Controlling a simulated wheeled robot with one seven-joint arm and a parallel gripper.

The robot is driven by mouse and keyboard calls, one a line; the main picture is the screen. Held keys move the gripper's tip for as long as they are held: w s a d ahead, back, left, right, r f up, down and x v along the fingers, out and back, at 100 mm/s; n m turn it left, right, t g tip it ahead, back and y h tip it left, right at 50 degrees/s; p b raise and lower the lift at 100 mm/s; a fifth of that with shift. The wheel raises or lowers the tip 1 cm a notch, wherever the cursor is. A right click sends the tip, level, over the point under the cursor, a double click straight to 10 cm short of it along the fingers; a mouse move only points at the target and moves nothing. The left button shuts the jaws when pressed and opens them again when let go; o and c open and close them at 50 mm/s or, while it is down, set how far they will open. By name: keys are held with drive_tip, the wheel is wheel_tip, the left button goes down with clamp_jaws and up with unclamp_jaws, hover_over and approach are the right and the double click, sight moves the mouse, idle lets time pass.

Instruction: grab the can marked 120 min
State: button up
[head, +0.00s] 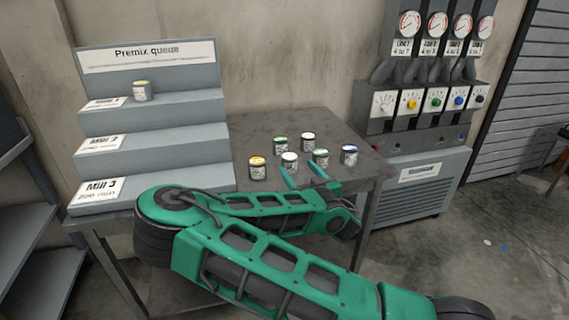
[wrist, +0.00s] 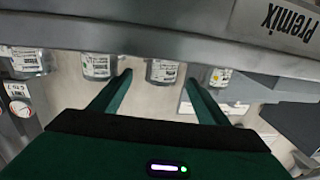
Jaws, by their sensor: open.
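Several small cans with coloured lids stand on the grey table; their labels are too small or blurred for me to pick out the 120 min mark. The front ones are a yellow-lidded can (head: 257,170), a pale-lidded can (head: 289,163), a green-lidded can (head: 321,160) and a blue-lidded can (head: 349,156). Behind stand another green-lidded can (head: 281,144) and a white-lidded can (head: 308,140). My gripper (head: 304,175) is open and empty, low at the front row. In the wrist view, which looks upside down, one can (wrist: 163,72) appears between the finger lines, beyond the tips.
A control panel with gauges and knobs (head: 425,102) stands right of the table.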

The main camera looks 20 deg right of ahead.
sight(294, 165)
drive_tip(key=w, duration=0.3)
drive_tip(key=shift+w+a, duration=0.65)
drive_tip(key=shift+w, duration=0.5)
drive_tip(key=shift+w+r, duration=0.15)
drive_tip(key=shift+w, duration=1)
drive_tip(key=shift+w+a+r, duration=0.1)
drive_tip(key=shift+w+r, duration=0.1)
drive_tip(key=shift+w, duration=0.2)
drive_tip(key=shift+w+f, duration=0.25)
drive_tip(key=shift+f, duration=0.2)
drive_tip(key=shift+w+f, duration=0.1)
drive_tip(key=shift+w, duration=0.2)
drive_tip(key=shift+w+a+r, duration=0.2)
drive_tip(key=shift+w+r, duration=0.3)
drive_tip(key=c, duration=1.2)
